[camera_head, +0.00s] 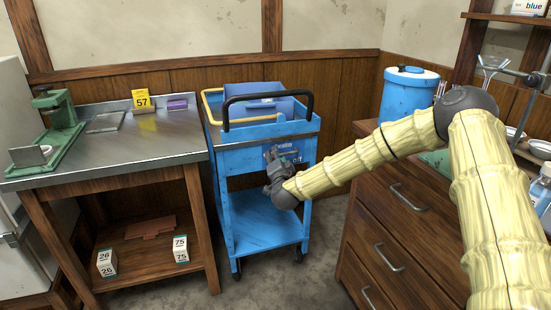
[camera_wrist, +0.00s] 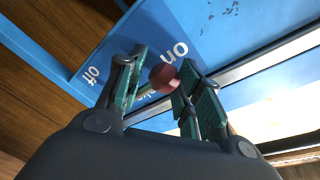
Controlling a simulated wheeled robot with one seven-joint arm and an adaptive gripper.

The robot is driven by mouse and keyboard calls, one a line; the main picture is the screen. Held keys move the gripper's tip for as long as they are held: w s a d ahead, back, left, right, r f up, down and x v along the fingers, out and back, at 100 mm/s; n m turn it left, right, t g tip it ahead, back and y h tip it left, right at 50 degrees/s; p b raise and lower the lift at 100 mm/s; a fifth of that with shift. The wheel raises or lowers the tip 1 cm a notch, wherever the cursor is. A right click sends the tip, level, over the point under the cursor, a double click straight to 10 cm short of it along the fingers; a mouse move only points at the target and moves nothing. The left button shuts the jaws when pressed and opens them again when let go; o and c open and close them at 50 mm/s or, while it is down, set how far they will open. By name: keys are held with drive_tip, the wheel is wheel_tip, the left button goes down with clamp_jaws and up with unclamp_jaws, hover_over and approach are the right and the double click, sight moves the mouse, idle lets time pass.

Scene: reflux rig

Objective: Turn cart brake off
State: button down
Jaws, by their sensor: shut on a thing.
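The blue cart (camera_head: 258,218) stands between the workbench and the drawer cabinet. My gripper (camera_head: 277,158) is at the cart's upper front panel and covers most of the brake plate. In the wrist view, the blue brake plate (camera_wrist: 108,52) carries the words "on" and "off". A small brake lever with a dull red round knob (camera_wrist: 163,77) lies between the green-padded fingers of my gripper (camera_wrist: 161,68), which are shut on it. The knob appears nearer to "on" than to "off". The lever's pivot is hidden. In the head view the lever is hidden by my gripper.
A blue bin (camera_head: 262,102) sits on the cart's top, behind a black handle (camera_head: 268,95). The metal-topped workbench (camera_head: 95,150) is close on the left. The drawer cabinet (camera_head: 398,225) and a blue drum (camera_head: 407,97) are on the right. Floor shows between cart and cabinet.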

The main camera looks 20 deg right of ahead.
drive_tip(key=shift+w+r, duration=0.1)
drive_tip(key=shift+r, duration=0.25)
drive_tip(key=shift+a, duration=0.1)
drive_tip(key=shift+f+n, duration=0.4)
drive_tip(key=shift+n, duration=0.3)
drive_tip(key=d+f+n+t+y, duration=0.2)
drive_tip(key=d+f+n, duration=0.6)
drive_tip(key=n, duration=1.1)
drive_tip(key=shift+w+d+f+y+p, duration=0.15)
drive_tip(key=shift+d+f+y+p, duration=0.25)
drive_tip(key=shift+y, duration=0.5)
